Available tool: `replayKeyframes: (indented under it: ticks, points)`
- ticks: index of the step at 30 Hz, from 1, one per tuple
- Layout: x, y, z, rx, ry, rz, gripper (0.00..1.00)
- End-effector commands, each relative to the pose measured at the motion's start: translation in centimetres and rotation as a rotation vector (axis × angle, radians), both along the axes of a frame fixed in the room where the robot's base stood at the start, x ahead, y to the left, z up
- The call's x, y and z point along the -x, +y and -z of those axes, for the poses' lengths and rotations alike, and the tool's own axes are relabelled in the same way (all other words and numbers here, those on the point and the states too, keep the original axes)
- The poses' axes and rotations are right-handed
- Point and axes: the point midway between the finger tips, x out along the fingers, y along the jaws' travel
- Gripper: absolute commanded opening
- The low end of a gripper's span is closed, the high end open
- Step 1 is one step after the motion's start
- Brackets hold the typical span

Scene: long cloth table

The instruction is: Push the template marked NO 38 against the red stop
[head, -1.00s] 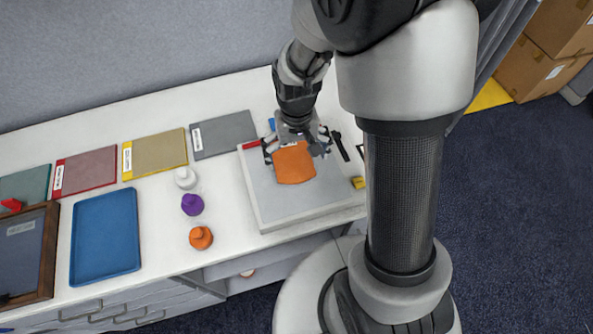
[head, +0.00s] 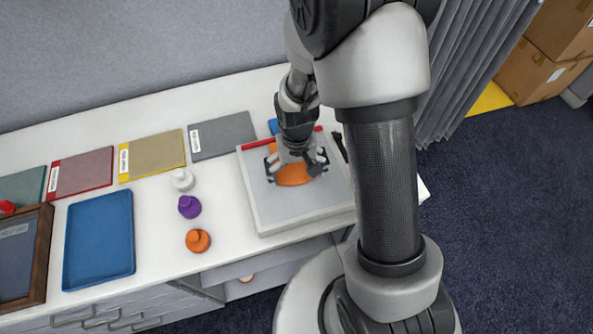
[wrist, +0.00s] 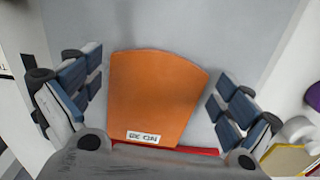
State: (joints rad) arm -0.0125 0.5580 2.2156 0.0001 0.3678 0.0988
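The orange template (head: 293,177) lies flat on the pale board (head: 285,211). In the wrist view the template (wrist: 155,90) carries a white label (wrist: 143,137), upside down, that looks like NO 38. The red stop (head: 256,143) is a thin strip along the board's back edge; in the wrist view it (wrist: 195,151) shows just beyond the label end of the template. I cannot tell whether they touch. My gripper (head: 298,166) is open above the template, its fingers at either side of it, and hides part of it in the head view.
A blue tray (head: 98,242) lies farther left. Grey (head: 222,135), yellow (head: 155,154) and red (head: 84,171) panels lie along the back. A dark object lies right of the gripper.

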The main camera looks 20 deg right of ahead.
Motion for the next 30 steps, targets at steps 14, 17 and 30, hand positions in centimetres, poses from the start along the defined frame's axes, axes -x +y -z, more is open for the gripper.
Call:
replayKeyframes:
  ticks: [14,17,30]
  points:
    - [0.00,0.00,0.00,0.000,0.000,0.000,0.61]
    - [0.03,0.00,0.02,0.000,0.001,0.000,0.55]
    - [0.27,0.05,0.30,-0.001,0.007,0.001,0.30]
